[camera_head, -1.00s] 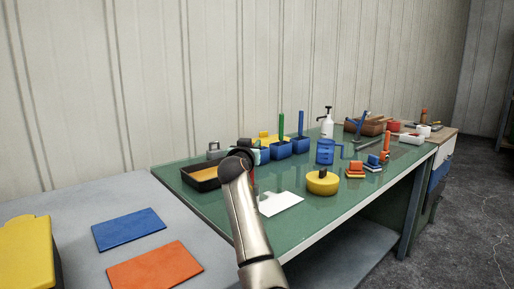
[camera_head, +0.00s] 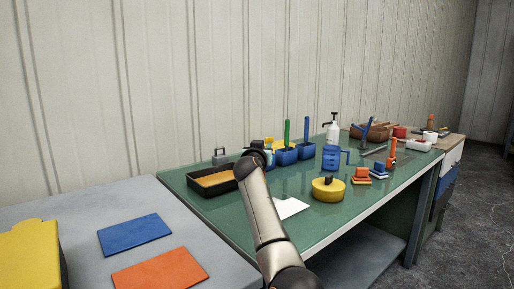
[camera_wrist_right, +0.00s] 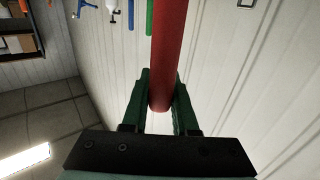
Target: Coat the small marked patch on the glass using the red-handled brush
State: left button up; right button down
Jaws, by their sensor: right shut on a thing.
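My right arm reaches from the bottom of the head view over the green bench; its wrist hides the gripper there. In the right wrist view my right gripper (camera_wrist_right: 161,88) has its green fingers shut on the red handle (camera_wrist_right: 168,45) of the brush. The brush's bristles are out of sight. In the head view a black tray (camera_head: 212,182) with amber contents lies left of the wrist, and a white sheet (camera_head: 291,207) lies partly behind the arm. I cannot make out the marked patch on the glass. My left gripper is not in view.
Blue pots (camera_head: 286,157) with green and blue handles stand behind the wrist. A yellow round container (camera_head: 328,192), a blue jug (camera_head: 331,157) and a white pump bottle (camera_head: 333,130) stand to the right. Blue (camera_head: 135,234) and orange (camera_head: 160,273) sheets lie on the grey table.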

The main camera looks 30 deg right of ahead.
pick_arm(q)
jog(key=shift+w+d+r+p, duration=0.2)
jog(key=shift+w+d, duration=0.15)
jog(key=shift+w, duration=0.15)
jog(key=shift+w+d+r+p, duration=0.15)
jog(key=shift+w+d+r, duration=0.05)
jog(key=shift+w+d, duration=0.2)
pick_arm(e)
jog(key=w+d, duration=0.1)
jog(key=d, duration=1.1)
jog(key=shift+w+d, duration=0.1)
pick_arm(q)
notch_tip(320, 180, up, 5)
jog(key=p, duration=0.5)
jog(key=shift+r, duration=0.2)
pick_arm(e)
notch_tip(320, 180, up, 7)
dwell(0.4)
